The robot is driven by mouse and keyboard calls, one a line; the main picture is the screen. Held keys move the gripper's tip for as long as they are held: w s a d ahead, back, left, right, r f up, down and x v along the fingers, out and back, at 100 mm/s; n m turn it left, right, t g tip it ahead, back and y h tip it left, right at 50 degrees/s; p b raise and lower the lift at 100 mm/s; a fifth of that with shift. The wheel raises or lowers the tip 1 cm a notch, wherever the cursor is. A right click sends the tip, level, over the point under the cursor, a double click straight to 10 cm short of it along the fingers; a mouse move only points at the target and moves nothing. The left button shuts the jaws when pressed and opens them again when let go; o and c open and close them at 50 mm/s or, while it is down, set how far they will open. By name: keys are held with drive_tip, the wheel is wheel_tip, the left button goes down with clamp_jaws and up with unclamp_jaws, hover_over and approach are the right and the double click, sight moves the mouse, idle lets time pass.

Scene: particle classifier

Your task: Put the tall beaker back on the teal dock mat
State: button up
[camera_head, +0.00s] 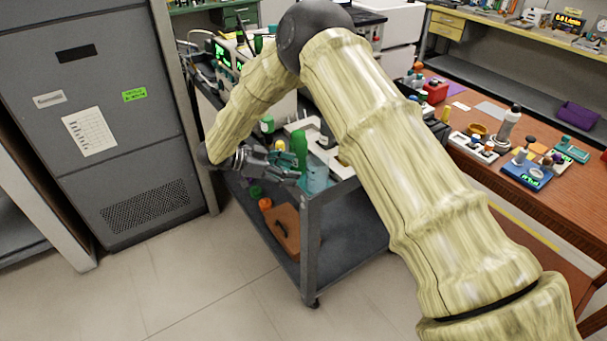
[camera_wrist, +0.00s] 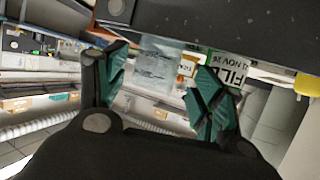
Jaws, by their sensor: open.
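My gripper (camera_head: 288,171) reaches over the front of the grey cart. It is open, with its teal finger pads apart in the wrist view (camera_wrist: 163,75). A clear vessel with dark markings, which looks like the tall beaker (camera_wrist: 157,60), shows between the fingers in the wrist view; neither finger clearly touches it. In the head view a see-through teal shape (camera_head: 317,177) stands at the cart's front corner, just right of my fingertips. I cannot tell how much of it is beaker and how much is the teal dock mat. The mat is not clearly visible on its own.
A green bottle (camera_head: 299,146) stands close behind my fingers on the cart (camera_head: 330,190). An orange-brown box (camera_head: 282,228) lies on its lower shelf. A grey cabinet (camera_head: 110,120) is at left, a cluttered wooden bench (camera_head: 560,205) at right. The floor in front is clear.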

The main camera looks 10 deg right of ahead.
drive_tip(key=shift+v, duration=1.2)
